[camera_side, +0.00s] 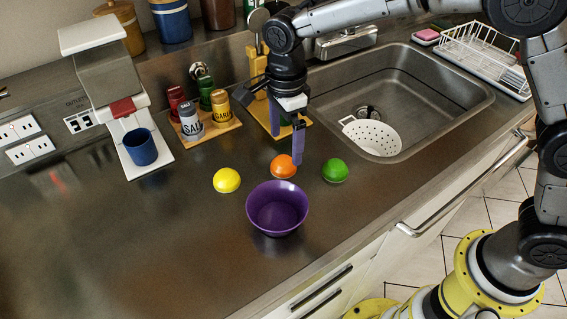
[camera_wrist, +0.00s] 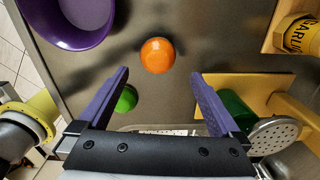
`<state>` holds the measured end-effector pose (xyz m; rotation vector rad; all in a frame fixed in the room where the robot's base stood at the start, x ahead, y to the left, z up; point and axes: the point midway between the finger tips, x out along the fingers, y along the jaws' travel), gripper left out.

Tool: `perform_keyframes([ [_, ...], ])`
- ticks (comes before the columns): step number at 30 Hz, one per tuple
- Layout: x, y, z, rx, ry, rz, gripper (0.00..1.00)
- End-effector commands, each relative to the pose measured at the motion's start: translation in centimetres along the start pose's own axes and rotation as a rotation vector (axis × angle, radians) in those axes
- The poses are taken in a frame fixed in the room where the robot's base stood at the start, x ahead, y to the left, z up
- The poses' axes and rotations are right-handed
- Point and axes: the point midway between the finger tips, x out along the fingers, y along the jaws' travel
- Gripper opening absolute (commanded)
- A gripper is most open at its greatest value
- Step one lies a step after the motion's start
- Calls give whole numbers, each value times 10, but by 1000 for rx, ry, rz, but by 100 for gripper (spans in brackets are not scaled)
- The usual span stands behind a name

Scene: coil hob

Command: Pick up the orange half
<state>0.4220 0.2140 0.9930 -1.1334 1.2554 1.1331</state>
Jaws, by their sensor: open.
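The orange half (camera_side: 284,166) sits dome up on the steel counter, between a yellow fruit half and a green one. In the wrist view the orange half (camera_wrist: 157,55) lies ahead of the fingertips, roughly centred between them. My gripper (camera_side: 280,158) has purple fingers and is open above the counter close to the orange half.
A purple bowl (camera_side: 277,208) stands just in front of the orange half. The yellow half (camera_side: 227,180) is left and the green half (camera_side: 335,170) right. A spice rack (camera_side: 207,131) with several jars stands behind. The counter's front left is clear.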

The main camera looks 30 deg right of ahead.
Motion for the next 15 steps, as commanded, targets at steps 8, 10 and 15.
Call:
perform_keyframes([
  [8,37,5,7,-1,2,3,100],
  [10,44,4,7,-1,1,2,100],
  [15,51,4,7,-1,0,1,100],
])
